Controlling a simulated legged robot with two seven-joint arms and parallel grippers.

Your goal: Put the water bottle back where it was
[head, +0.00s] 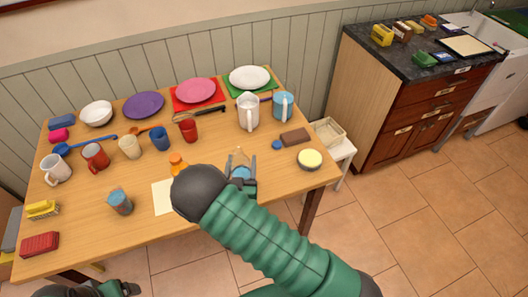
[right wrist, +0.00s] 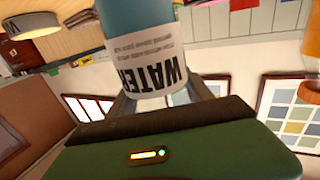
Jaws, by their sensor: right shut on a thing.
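The water bottle (right wrist: 140,50), blue with a white label reading WATER, is between the fingers of my right gripper (right wrist: 155,105) in the right wrist view. In the head view my right gripper (head: 240,180) is shut on the bottle (head: 241,172) over the front middle-right of the wooden table (head: 235,222). I cannot tell whether the bottle touches the table. My left gripper (head: 128,288) is at the bottom left, below the table's front edge; its fingers are too unclear to read.
An orange bottle (head: 178,164) and a white sheet (head: 162,198) are left of my right gripper. A blue cap-like piece (head: 277,145), a brown block (head: 295,137) and a round yellow-topped tin (head: 309,159) are to its right. Mugs, cups and plates (head: 196,90) fill the back.

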